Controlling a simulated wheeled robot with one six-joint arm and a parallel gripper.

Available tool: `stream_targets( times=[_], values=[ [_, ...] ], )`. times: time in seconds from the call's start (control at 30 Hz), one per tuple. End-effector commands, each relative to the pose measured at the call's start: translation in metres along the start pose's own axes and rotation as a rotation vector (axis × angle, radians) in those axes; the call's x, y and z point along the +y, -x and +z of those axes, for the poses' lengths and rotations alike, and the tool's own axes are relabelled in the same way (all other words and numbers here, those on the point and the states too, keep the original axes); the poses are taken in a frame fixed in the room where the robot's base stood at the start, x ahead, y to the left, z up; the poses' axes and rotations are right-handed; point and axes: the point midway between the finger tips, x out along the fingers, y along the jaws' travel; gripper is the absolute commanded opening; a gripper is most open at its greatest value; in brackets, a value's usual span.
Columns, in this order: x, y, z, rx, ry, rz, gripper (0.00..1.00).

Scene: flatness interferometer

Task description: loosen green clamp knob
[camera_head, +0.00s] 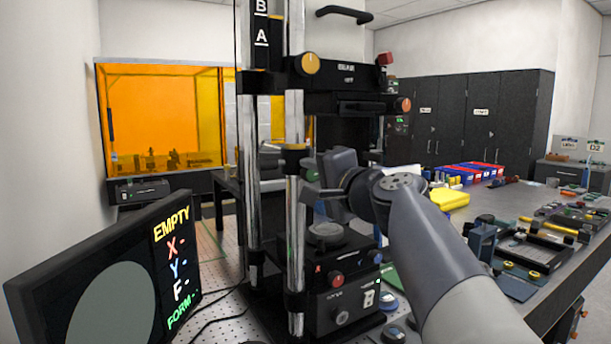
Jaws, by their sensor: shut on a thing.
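The interferometer stand has two upright chrome posts (294,220) with a black head unit (345,77) across them. My gripper (309,193) is at the right post, below a dark collar with a yellow part (294,148). Its jaws are shut on a small part beside the post. Below my gripper is a round dark stage (326,236) on a black base unit (342,300) with a red knob.
A monitor (105,270) reading "EMPTY" stands at front left. A yellow knob (307,63) and an orange knob (403,104) sit on the head unit. The bench at right holds blue bins (468,174), a yellow block (449,199) and tools.

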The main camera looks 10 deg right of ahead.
Motion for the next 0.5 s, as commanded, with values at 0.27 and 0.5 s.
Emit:
stream_targets(
  times=[0.27,0.5],
  values=[
    [0.0007,-0.0001,0.0000,0.000,0.001,0.001,0.48],
    [0.0003,0.0001,0.0000,0.000,0.001,0.001,0.50]
  ],
)
